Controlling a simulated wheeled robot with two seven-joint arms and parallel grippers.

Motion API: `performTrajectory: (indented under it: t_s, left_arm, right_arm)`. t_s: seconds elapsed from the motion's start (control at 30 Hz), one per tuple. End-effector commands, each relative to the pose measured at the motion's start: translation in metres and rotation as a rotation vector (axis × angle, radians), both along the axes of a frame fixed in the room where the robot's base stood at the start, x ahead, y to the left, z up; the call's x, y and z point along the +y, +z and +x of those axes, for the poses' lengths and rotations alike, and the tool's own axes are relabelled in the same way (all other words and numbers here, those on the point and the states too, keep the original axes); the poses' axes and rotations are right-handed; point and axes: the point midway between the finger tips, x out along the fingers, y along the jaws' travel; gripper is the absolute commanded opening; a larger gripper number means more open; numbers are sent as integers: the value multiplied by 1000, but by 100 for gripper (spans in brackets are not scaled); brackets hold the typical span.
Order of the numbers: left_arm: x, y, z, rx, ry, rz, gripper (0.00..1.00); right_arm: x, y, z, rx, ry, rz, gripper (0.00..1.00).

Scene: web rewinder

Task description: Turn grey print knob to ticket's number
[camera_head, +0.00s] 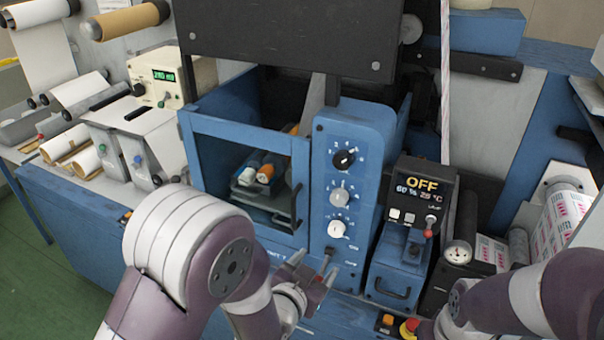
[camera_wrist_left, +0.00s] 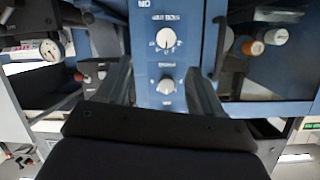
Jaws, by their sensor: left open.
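The grey knob (camera_head: 340,196) is the middle of three dial knobs on the blue upright panel (camera_head: 325,140). A black knob (camera_head: 344,159) is above it and a white knob (camera_head: 337,228) below. My left gripper (camera_head: 315,268) is open and empty, low in front of the panel. In the upside-down left wrist view, the grey knob (camera_wrist_left: 167,86) appears between the spread fingers, apart from both, with the white knob (camera_wrist_left: 166,38) beyond. The dial numbers are too small to read. I cannot make out a ticket. My right gripper is outside the view.
Left of the panel is a blue cabinet (camera_head: 187,150) with bottles inside and a handle on its front. Right of it stands a control box (camera_head: 420,210) reading OFF, with a red-tipped lever. A printed roll (camera_head: 560,222) is at far right.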

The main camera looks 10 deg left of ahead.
Motion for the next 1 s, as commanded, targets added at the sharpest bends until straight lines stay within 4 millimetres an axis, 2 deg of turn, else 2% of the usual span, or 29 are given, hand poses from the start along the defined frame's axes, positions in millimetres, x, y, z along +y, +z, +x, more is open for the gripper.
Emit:
performTrajectory:
  t_s: [0.1,0.23,0.37,0.6,0.7,0.83,1.0]
  left_arm:
    - [-1,41,12,-228,3,-34,67]
    - [-3,61,18,-317,4,-41,67]
    - [-10,65,41,-319,4,-37,67]
    - [-29,65,100,-317,3,-38,67]
    - [-34,63,116,-316,3,-38,67]
    - [-38,61,129,-318,4,-38,67]
    - [-40,59,134,-316,3,-38,67]
  right_arm:
    - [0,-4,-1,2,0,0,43]
    - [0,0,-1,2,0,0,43]
    - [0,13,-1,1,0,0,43]
    - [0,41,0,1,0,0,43]
    - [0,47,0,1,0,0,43]
    - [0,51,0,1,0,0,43]
    - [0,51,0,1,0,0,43]
